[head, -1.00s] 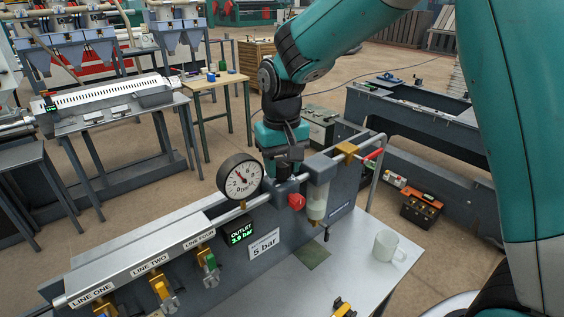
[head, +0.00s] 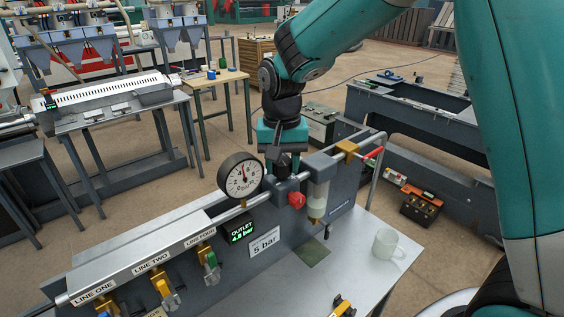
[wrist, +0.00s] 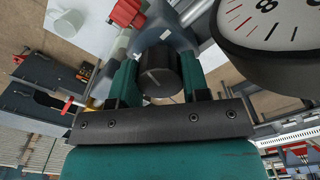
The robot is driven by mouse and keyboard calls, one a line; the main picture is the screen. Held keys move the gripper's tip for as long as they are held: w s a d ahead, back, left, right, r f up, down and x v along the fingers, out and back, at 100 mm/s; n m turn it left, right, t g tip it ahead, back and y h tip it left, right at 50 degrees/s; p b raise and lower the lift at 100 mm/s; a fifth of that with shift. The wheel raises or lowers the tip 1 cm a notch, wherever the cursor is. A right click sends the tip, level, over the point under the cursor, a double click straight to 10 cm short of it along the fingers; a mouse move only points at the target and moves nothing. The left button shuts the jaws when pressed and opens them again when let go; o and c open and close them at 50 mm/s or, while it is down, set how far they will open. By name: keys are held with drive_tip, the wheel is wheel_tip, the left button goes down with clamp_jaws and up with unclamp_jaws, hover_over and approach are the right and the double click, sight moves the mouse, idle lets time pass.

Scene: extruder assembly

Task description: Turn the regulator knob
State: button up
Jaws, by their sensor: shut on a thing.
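The regulator knob (wrist: 160,72) is a dark round knob on top of the regulator body. In the wrist view it sits between the two teal fingers of my gripper (wrist: 160,80), which is shut on it. The green outlet display (head: 241,232) seems to read 4.8 bar. A white label (head: 264,241) below reads 5 bar.
A red knob (head: 296,200) and a clear filter bowl (head: 318,195) are right beside the regulator. A white mug (head: 385,243) stands on the bench at the right. The gauge is close to my gripper.

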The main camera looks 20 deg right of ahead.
sight(282, 161)
drive_tip(key=shift+r, duration=0.1)
drive_tip(key=o, duration=0.9)
wheel_tip(282, 161, up, 17)
drive_tip(key=b, duration=0.2)
drive_tip(key=shift+r+b, duration=0.15)
drive_tip(key=shift+b, duration=0.15)
drive_tip(key=s+a+f+n+y, duration=0.1)
drive_tip(key=s+f+n, duration=0.2)
drive_tip(key=s+f, duration=0.2)
drive_tip(key=s+a+f+n+y+b, duration=0.1)
drive_tip(key=s+f+n, duration=0.3)
drive_tip(key=s, duration=0.7)
drive_tip(key=s+a+f+n+y+b, duration=0.1)
drive_tip(key=s+f+n, duration=0.3)
drive_tip(key=s, duration=0.4)
drive_tip(key=shift+s+a+f+y, duration=0.3)
drive_tip(key=shift+a+f+y, duration=0.3)
drive_tip(key=shift+a+f, duration=0.25)
